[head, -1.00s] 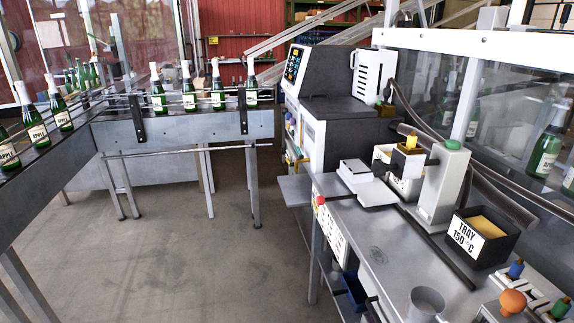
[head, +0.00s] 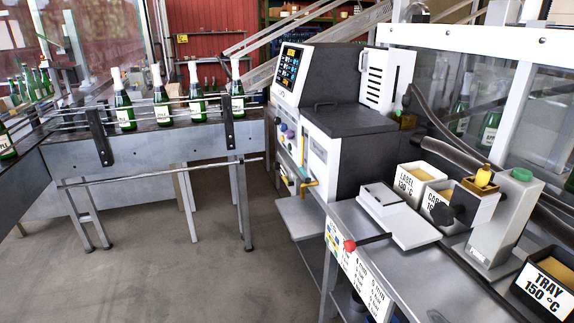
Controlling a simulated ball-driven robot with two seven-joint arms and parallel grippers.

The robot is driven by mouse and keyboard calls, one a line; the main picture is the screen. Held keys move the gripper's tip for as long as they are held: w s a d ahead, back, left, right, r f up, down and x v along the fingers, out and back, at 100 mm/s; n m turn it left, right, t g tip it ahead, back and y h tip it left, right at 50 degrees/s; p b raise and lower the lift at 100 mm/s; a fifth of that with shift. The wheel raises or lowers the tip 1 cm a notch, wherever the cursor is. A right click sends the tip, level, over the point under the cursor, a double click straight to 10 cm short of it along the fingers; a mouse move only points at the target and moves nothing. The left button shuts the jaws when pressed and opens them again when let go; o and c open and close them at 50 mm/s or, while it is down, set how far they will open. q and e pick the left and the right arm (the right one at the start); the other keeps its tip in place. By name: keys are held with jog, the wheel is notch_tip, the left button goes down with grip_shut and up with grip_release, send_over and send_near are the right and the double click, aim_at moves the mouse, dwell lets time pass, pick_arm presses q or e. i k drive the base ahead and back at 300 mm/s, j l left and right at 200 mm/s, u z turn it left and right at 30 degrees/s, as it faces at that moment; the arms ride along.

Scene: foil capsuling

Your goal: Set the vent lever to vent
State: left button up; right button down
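No lever carries a readable vent marking. A small yellow lever (head: 308,184) sits low on the white side panel (head: 316,152) of the grey machine, its lettering too small to read. A red knob (head: 350,245) on a dark rod stands at the front edge of the steel bench, above a white lettered plate (head: 366,285). A black knob (head: 441,214) sits in front of the bin marked CAP. I cannot tell which of these is the vent lever. Neither of my grippers is in view.
The steel bench (head: 420,277) carries a white flat block (head: 398,216), a LABEL bin (head: 408,182), a grey post with a green top (head: 500,222) and a TRAY bin (head: 545,290). A bottle conveyor (head: 150,150) runs at left. The floor (head: 170,270) between is clear.

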aim_at(291, 183)
jog(key=i+j+z, duration=0.1)
jog(key=i+j, duration=0.25)
jog(key=i+j+z, duration=0.1)
jog(key=i+j, duration=0.2)
jog(key=i+j+z, duration=0.1)
jog(key=i+j, duration=0.2)
jog(key=j, duration=0.2)
jog(key=i+j, duration=0.3)
jog(key=i+j+z, duration=0.15)
jog(key=i+j, duration=0.15)
jog(key=j, duration=0.25)
jog(key=i+j+z, duration=0.1)
jog(key=i+j, duration=0.15)
jog(key=j, duration=0.2)
